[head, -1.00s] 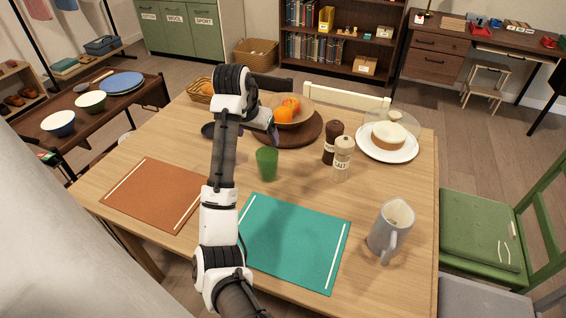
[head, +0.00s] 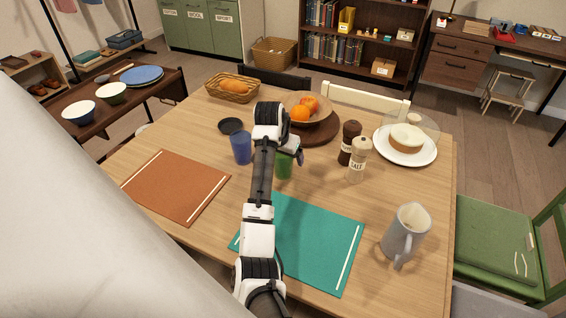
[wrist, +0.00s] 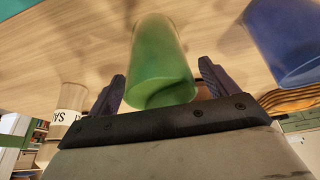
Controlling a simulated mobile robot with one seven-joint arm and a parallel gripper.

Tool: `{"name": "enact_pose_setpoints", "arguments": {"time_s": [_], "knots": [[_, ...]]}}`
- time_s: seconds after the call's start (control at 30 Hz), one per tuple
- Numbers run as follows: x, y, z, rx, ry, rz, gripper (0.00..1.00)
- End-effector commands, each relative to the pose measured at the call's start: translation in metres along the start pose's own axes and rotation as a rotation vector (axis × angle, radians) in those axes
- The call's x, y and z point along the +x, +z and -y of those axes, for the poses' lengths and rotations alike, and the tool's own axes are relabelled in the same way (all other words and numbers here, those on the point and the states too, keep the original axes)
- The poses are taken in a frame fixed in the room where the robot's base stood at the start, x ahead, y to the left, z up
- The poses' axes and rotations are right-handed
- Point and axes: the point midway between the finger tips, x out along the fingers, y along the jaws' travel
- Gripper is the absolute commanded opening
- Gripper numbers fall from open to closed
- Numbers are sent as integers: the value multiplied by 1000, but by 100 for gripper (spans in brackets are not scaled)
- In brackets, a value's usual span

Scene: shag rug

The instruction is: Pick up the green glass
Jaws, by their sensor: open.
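The green glass (head: 284,166) stands on the wooden table behind the teal placemat, partly hidden by my arm in the head view. In the wrist view the green glass (wrist: 161,62) fills the middle, its near end between my two fingers. My gripper (wrist: 163,80) is open, with one finger on each side of the glass and visible space beside it. In the head view my gripper (head: 297,156) is mostly hidden behind my wrist. I cannot tell whether a finger touches the glass.
A blue glass (head: 241,147) stands left of the green one. Salt (head: 357,163) and pepper (head: 347,145) shakers stand to its right. A fruit bowl (head: 318,117) is behind, a bread basket (head: 232,94) back left, and a grey pitcher (head: 404,236) front right. The teal placemat (head: 305,245) is clear.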

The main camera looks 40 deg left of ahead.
Motion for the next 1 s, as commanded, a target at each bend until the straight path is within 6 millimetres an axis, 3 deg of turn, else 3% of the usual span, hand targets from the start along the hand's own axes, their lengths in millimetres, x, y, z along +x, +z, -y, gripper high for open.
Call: {"name": "enact_pose_setpoints", "arguments": {"time_s": [0.27, 0.67, 1.0], "knots": [[4, 0, 0, 0, -1, -2, 84], [3, 0, 0, 0, 0, -2, 32], [-1, -2, 0, 1, -2, -3, 32]]}}
